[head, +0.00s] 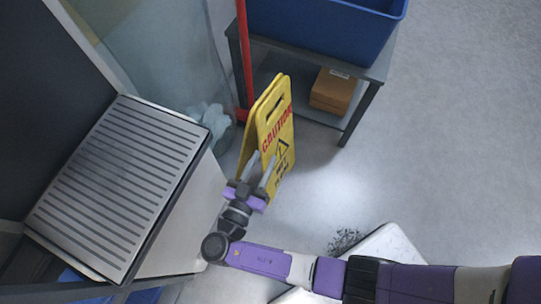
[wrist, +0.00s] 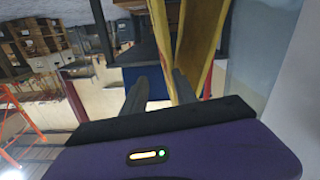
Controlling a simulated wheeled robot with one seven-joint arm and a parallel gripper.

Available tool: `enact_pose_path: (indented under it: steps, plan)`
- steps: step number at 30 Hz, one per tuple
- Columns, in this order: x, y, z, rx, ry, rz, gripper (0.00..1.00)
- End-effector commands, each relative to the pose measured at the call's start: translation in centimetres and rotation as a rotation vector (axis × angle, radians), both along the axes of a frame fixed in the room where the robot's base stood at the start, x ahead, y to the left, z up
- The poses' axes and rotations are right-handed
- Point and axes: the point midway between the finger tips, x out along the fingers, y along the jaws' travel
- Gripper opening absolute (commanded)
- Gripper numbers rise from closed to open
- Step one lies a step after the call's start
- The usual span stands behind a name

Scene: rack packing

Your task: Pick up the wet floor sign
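The yellow wet floor sign (head: 279,134) stands upright on the floor as a folded A-frame, with red CAUTION lettering and a slot near its top. My gripper (head: 262,163) is at the lower left edge of its front panel, with its two fingers apart. In the wrist view, the sign's yellow panels (wrist: 203,40) rise just beyond and above my open fingers (wrist: 159,80). I cannot tell whether the fingers touch the sign or straddle a panel.
A slatted grey-topped unit (head: 115,178) stands close left of my gripper. A dark table (head: 357,112) behind holds a blue bin (head: 325,30), with a cardboard box (head: 333,91) beneath. A red post (head: 244,60) stands behind the sign. Floor (head: 440,150) on the right is clear.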

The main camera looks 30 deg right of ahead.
Motion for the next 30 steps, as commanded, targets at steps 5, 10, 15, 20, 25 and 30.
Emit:
enact_pose_path:
  steps: [5,10,15,20,25,30]
  plan:
    - [0.9,-1.2,0.0,-0.002,-0.007,-0.006,0.35]
    - [1.8,-2.6,-0.2,-0.002,-0.005,-0.004,0.35]
    - [3.3,-4.5,-0.8,-0.002,-0.004,-0.006,0.35]
    - [4.4,-5.9,-0.7,-0.002,-0.004,-0.005,0.35]
    - [4.7,-6.3,-0.6,-0.002,-0.004,-0.003,0.35]
    - [4.7,-6.2,-0.5,-0.002,-0.004,-0.002,0.27]
